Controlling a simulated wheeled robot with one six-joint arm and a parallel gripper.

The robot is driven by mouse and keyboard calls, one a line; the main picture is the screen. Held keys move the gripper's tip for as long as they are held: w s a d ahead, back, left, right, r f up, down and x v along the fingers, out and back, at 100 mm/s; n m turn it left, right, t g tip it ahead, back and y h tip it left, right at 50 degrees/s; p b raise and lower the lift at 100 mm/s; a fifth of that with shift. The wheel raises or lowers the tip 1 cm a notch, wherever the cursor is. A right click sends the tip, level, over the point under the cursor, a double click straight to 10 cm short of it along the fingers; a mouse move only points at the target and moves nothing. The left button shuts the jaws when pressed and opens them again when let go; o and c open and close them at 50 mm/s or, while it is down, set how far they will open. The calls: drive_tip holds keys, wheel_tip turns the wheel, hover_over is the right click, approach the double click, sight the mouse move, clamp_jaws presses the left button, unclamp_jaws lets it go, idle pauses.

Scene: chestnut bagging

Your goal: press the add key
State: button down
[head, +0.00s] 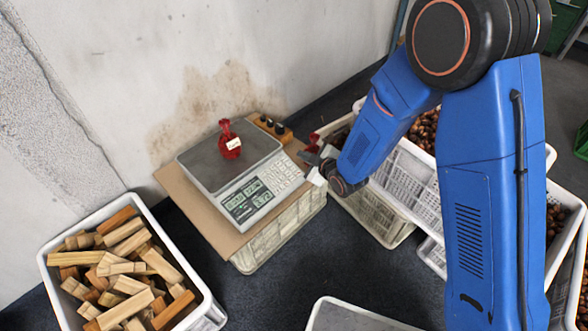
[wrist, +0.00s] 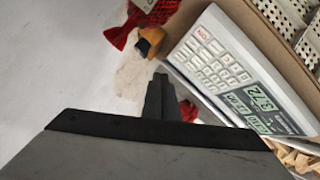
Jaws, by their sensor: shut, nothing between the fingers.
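The scale (head: 243,178) stands on a board, with a flat grey pan, a white keypad (head: 284,176) and a lit display (head: 248,200). The keypad also shows in the wrist view (wrist: 213,58), beside the display (wrist: 262,108); the add key's label is too small to read. A red net bag (head: 229,146) with a white tag sits on the pan. My gripper (head: 308,156) is shut and empty, beside the keypad's right end. In the wrist view its closed fingertips (wrist: 159,84) point toward the scale's edge; contact with a key cannot be told.
A crate of wood pieces (head: 52,272) stands at left. Crates with chestnuts (head: 408,190) stand at right, under my arm. A wall (head: 200,60) rises behind.

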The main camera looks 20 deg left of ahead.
drive_tip(key=shift+w+a+f, duration=0.15)
drive_tip(key=shift+a+f, duration=0.25)
drive_tip(key=shift+f, duration=0.85)
drive_tip(key=shift+w+a+f, duration=0.2)
drive_tip(key=shift+a+f, duration=0.15)
drive_tip(key=shift+f, duration=0.9)
drive_tip(key=shift+w+a+f, duration=0.15)
drive_tip(key=shift+a+f, duration=0.25)
drive_tip(key=shift+f, duration=0.85)
drive_tip(key=shift+f, duration=0.15)
drive_tip(key=shift+a+f, duration=0.1)
drive_tip(key=shift+f, duration=0.15)
drive_tip(key=shift+a+f, duration=0.1)
drive_tip(key=shift+f, duration=0.2)
drive_tip(key=shift+r, duration=0.1)
drive_tip(key=shift+d+r, duration=0.2)
drive_tip(key=shift+r, duration=0.4)
drive_tip(key=shift+s+d+r, duration=0.1)
drive_tip(key=shift+d+r, duration=0.15)
drive_tip(key=shift+r, duration=0.55)
drive_tip(key=shift+s+d+r, duration=0.15)
drive_tip(key=shift+d+r, duration=0.1)
drive_tip(key=shift+r, duration=0.5)
drive_tip(key=shift+s+d+r, duration=0.1)
drive_tip(key=shift+d+r, duration=0.15)
drive_tip(key=shift+r, duration=0.55)
